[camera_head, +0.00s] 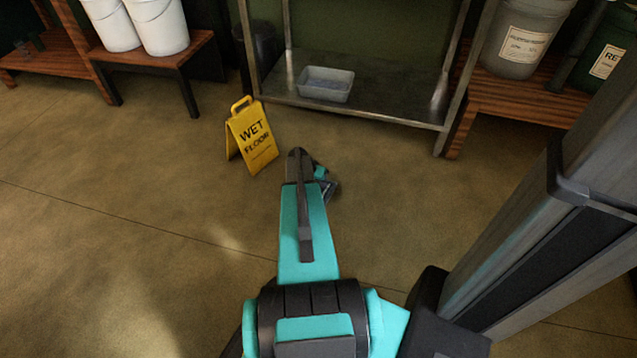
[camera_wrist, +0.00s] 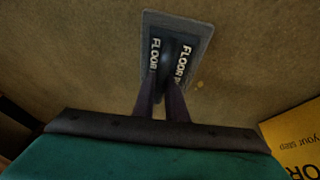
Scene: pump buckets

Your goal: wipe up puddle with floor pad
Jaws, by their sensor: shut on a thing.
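The floor pad (camera_wrist: 204,30) is a dark grey rectangle with pale "FLOOR" lettering, in the upper middle of the wrist view. My gripper (camera_wrist: 168,86) is shut on the raised middle part of the pad. In the head view, only a dark corner of the pad (camera_head: 333,190) shows beyond my teal arm. I cannot tell whether the pad touches the floor. I see no clear puddle in either view; a small pale spot (camera_wrist: 198,85) lies on the floor just right of the pad.
A yellow wet floor sign (camera_head: 252,138) stands left of my arm, with part of it at the wrist view's lower right (camera_wrist: 297,140). A metal shelf (camera_head: 385,108) holding a grey tray (camera_head: 325,84) is behind. Buckets stand on wooden benches either side. Floor at left is open.

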